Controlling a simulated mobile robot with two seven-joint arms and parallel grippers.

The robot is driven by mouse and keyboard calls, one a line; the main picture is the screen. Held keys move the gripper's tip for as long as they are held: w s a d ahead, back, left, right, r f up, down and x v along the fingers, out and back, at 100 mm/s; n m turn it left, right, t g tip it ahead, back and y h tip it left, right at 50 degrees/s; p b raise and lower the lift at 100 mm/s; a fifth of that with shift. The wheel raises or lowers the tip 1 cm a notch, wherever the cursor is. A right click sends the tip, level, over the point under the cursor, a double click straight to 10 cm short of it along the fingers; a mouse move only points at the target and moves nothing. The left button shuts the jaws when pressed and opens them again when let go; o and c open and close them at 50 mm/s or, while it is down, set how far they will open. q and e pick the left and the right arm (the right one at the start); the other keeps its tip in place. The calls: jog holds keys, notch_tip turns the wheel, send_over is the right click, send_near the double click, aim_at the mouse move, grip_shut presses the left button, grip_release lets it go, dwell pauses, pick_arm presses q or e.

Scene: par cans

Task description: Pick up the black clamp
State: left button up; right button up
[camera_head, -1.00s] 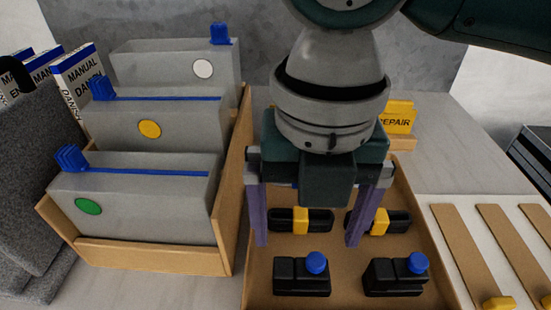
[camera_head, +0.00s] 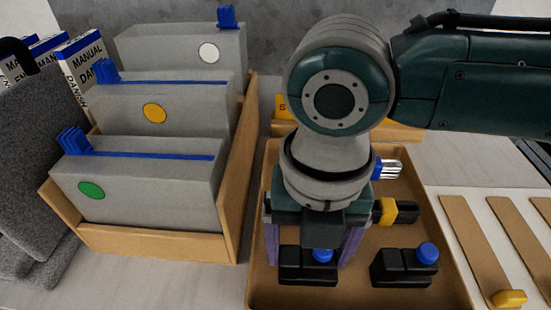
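Two black clamp-like pieces with blue knobs lie in the front of a brown tray (camera_head: 262,290): the left one (camera_head: 305,268) and the right one (camera_head: 402,268). My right gripper (camera_head: 308,256) is open over the left piece, its purple fingers on either side of it. I cannot tell whether they touch it. A black piece with a yellow band (camera_head: 387,212) shows behind, partly hidden by the gripper. My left gripper is not in view.
A wooden rack (camera_head: 150,243) with grey boxes stands left of the tray, its side wall close to my gripper. A blue item with silvery prongs (camera_head: 388,169) lies at the tray's back. A white board with brown strips (camera_head: 480,245) is at right.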

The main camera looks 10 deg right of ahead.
jog(key=c, duration=1)
jog(key=shift+r, duration=0.15)
